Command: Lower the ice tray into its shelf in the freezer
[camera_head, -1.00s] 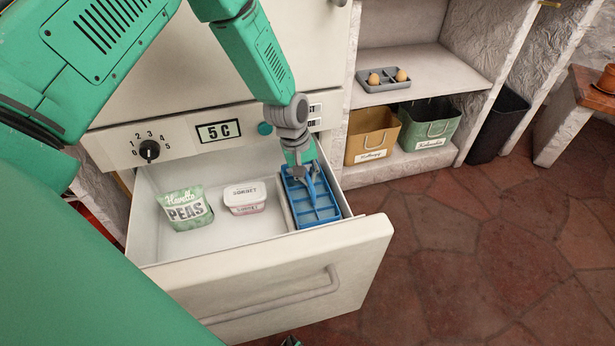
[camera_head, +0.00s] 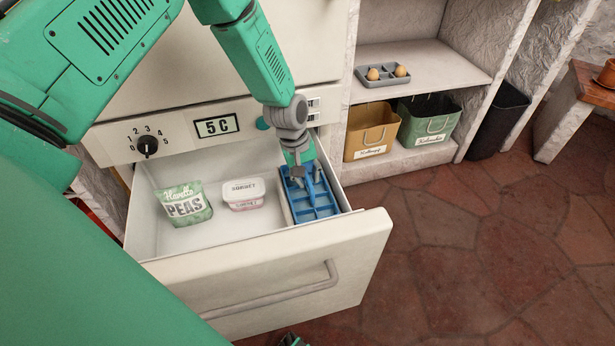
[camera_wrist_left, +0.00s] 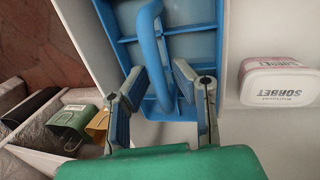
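The blue ice tray (camera_head: 325,211) lies in the narrow right-hand compartment of the open freezer drawer, beside a thin divider. It has a raised loop handle, which shows in the left wrist view (camera_wrist_left: 150,50). My left gripper (camera_head: 306,184) is over the tray. In the left wrist view its two fingers (camera_wrist_left: 158,78) stand apart, one on each side of the handle, with small gaps. The gripper hides part of the tray. I cannot see the tray's underside.
The open drawer (camera_head: 270,265) also holds a green peas bag (camera_head: 186,205) and a sorbet tub (camera_head: 243,194), left of the divider. Shelves to the right hold an egg tray (camera_head: 372,82), a yellow bin (camera_head: 371,133) and a green bin (camera_head: 428,118). Floor to the right is clear.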

